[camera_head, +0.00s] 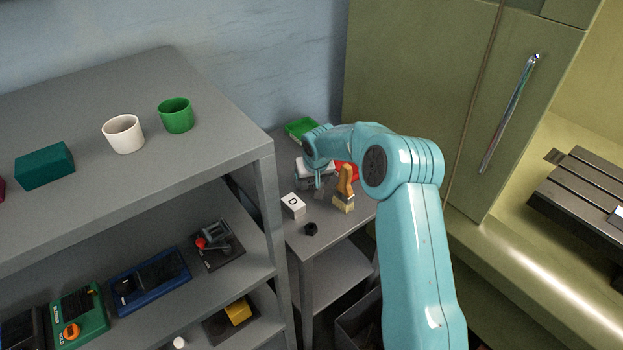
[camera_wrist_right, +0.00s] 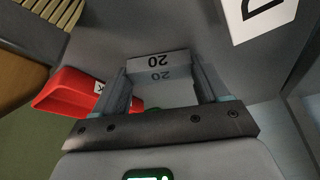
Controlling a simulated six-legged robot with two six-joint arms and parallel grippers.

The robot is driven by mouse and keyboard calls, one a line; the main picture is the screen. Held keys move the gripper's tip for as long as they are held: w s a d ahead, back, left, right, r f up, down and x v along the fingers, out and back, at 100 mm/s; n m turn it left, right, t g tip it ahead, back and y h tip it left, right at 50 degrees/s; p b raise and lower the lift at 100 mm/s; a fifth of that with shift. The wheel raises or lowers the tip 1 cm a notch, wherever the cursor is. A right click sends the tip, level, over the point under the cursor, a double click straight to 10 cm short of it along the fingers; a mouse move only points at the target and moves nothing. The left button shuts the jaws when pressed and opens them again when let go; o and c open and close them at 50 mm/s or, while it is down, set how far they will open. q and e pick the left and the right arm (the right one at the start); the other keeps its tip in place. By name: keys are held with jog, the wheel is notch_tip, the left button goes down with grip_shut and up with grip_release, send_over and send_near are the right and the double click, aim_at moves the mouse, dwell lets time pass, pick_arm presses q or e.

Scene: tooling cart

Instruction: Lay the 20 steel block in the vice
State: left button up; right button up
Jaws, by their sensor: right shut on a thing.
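My right gripper (camera_head: 312,185) is low over the small grey table beside the shelf unit. In the right wrist view, the gripper (camera_wrist_right: 160,78) is shut on the grey 20 steel block (camera_wrist_right: 158,63), with a finger on either side of it. The number 20 on the block reads upside down. I cannot tell whether the block still touches the table. In the head view the block cannot be clearly told apart from the gripper. I cannot make out a vice for sure; a dark slotted machine bed (camera_head: 590,198) shows at the far right. My left gripper is out of view.
A white block marked D (camera_head: 294,205), a brush (camera_head: 345,192), a black piece (camera_head: 311,229) and a green tray (camera_head: 299,128) stand near the gripper. A red bin (camera_wrist_right: 62,92) is close beside it. The shelf unit (camera_head: 225,150) rises on the left.

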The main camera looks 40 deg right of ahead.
jog(key=shift+w, duration=0.1)
jog(key=shift+a+f, duration=0.1)
jog(key=shift+f, duration=0.05)
jog(key=o, duration=1.3)
jog(key=w+b+v, duration=0.1)
jog(key=b+v, duration=0.2)
jog(key=v, duration=1.3)
jog(key=p+x, duration=0.1)
jog(key=x, duration=0.9)
jog(key=shift+d+f, duration=0.2)
jog(key=x, duration=0.2)
jog(key=p+x, duration=0.1)
jog(key=x, duration=0.2)
jog(key=shift+s+f+p, duration=0.15)
jog(key=shift+f+p, duration=0.15)
jog(key=shift+f, duration=0.05)
jog(key=shift+s+a+r, duration=0.1)
